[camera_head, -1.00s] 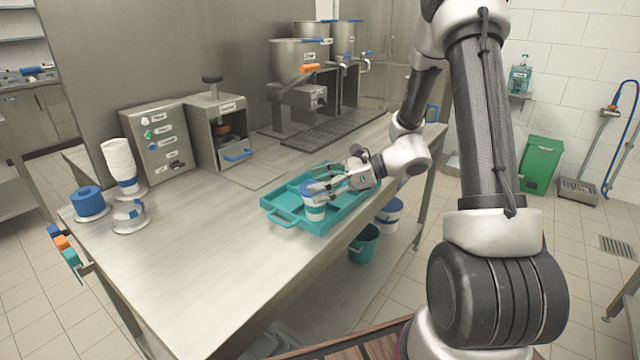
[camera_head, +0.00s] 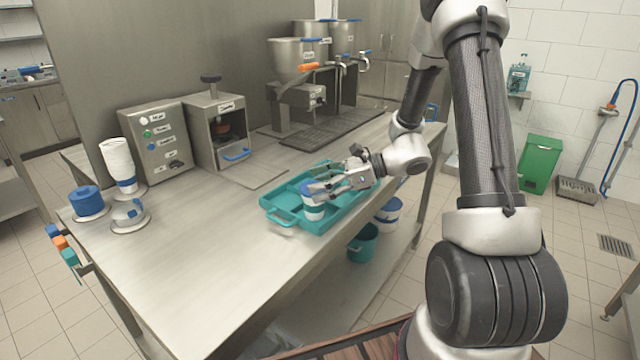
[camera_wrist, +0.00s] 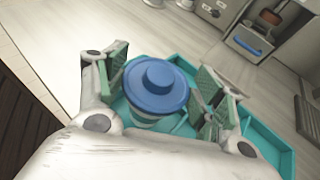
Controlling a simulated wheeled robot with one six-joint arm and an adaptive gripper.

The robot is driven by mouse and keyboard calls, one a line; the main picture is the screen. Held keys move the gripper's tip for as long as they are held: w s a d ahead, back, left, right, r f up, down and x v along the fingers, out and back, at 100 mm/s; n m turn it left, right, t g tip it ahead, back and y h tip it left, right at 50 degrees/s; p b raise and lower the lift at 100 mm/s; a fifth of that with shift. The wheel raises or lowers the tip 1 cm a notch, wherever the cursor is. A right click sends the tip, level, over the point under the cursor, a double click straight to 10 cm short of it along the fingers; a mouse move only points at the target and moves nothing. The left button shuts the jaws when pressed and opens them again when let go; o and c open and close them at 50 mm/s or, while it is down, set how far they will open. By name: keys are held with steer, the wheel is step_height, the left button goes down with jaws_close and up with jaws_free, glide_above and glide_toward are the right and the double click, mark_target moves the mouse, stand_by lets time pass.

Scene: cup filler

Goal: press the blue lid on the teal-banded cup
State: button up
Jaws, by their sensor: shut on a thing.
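The teal-banded cup (camera_head: 314,212) is white and stands upright in the front part of the teal tray (camera_head: 275,203). The blue lid (camera_wrist: 157,83), round with a raised knob, is on top of the cup in the wrist view; its edge also shows in the head view (camera_head: 308,187). The cup's teal band shows just below the lid in the wrist view (camera_wrist: 150,121). My gripper (camera_wrist: 163,90) is shut on the lid, with one green-padded finger on each side. I cannot tell whether the lid's rim is fully seated.
A control box (camera_head: 158,145) and a press machine (camera_head: 217,130) stand behind. The front-left worktop (camera_head: 210,260) is clear.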

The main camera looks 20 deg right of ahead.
steer(key=shift+f, duration=0.45)
steer(key=shift+c, duration=0.4)
steer(key=o, duration=0.8)
steer(key=v, duration=1.2)
